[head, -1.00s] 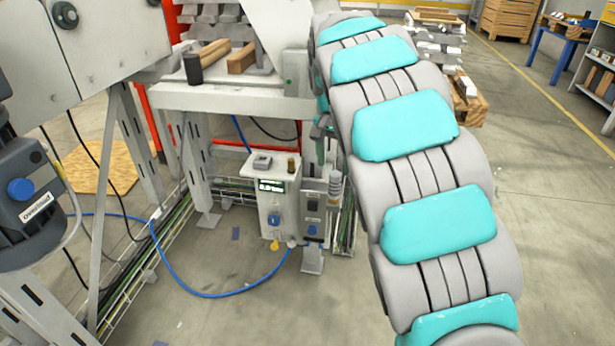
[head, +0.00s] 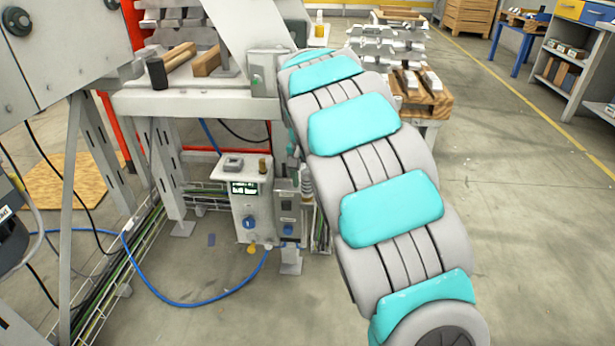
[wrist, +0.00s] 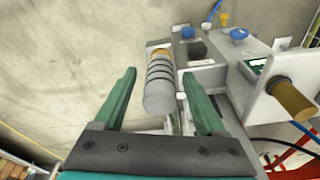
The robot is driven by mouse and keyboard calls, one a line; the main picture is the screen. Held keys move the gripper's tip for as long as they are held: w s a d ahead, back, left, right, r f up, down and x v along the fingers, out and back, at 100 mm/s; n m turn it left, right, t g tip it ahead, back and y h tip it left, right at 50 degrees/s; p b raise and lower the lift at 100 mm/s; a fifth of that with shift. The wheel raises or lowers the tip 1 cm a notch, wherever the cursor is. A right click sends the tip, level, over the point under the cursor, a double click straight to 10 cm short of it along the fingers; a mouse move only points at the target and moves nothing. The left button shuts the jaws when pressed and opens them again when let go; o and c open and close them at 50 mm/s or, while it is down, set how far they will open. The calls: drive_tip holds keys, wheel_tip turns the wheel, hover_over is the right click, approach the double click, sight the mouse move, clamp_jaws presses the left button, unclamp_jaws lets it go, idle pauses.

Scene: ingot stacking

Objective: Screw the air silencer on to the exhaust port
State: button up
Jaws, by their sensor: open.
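A grey ribbed cylinder (wrist: 161,85) with a brass-coloured far end lies between the two green fingers of my gripper (wrist: 158,73) in the wrist view. The fingers are open, with a gap at the left finger; contact on the right is unclear. The ribbed cylinder (head: 307,184) also shows upright in the head view, right of the pneumatic unit (head: 250,215). A smaller brass cylinder (head: 262,166) stands on the unit's top, and in the wrist view (wrist: 292,98) at the right. I cannot tell surely which is the silencer. The exhaust port is not clearly visible. My arm mostly hides the gripper in the head view.
A grey block (head: 233,163) sits beside the brass cylinder. A blue hose (head: 195,302) loops over the floor. A workbench (head: 190,103) stands above and behind the unit.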

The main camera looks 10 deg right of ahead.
clamp_jaws()
idle(1.0)
